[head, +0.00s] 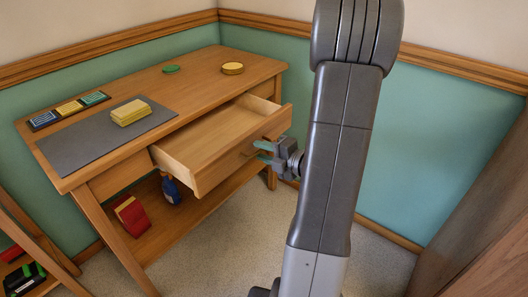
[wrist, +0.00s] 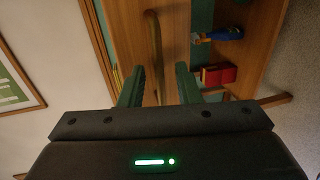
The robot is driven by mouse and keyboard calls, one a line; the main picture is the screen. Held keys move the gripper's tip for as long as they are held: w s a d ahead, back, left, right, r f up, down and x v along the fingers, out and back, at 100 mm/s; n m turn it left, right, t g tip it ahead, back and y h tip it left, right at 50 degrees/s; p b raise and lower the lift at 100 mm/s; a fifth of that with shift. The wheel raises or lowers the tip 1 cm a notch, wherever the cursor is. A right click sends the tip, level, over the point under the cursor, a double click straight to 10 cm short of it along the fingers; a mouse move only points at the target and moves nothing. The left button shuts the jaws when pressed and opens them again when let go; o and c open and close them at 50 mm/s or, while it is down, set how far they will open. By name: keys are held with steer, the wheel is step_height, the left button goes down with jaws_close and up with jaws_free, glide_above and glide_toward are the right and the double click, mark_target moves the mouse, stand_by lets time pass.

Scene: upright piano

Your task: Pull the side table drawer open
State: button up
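The wooden side table (head: 190,70) stands against the green wall. Its drawer (head: 222,148) is pulled well out, with its empty inside showing. The drawer's handle is a thin curved bar (wrist: 156,45) in the wrist view; in the head view my gripper partly hides it. My gripper (head: 262,150) is at the drawer front. In the wrist view its two green fingers (wrist: 159,68) are spread apart, with the handle bar between them and a gap visible. I cannot tell whether either finger touches the bar.
A red item (head: 131,215) and blue bottle (head: 171,190) sit on the lower shelf. Brown furniture stands at right.

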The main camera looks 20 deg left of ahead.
steer(key=p+v, duration=0.3)
steer(key=v, duration=1)
steer(key=shift+s+d, duration=0.15)
steer(key=shift+d, duration=0.25)
steer(key=shift+r, duration=0.1)
stand_by(0.4)
steer(key=b+x, duration=0.2)
steer(key=x, duration=1)
steer(key=shift+a+b, duration=0.2)
steer(key=shift+b, duration=0.15)
steer(key=shift+d, duration=0.1)
stand_by(0.4)
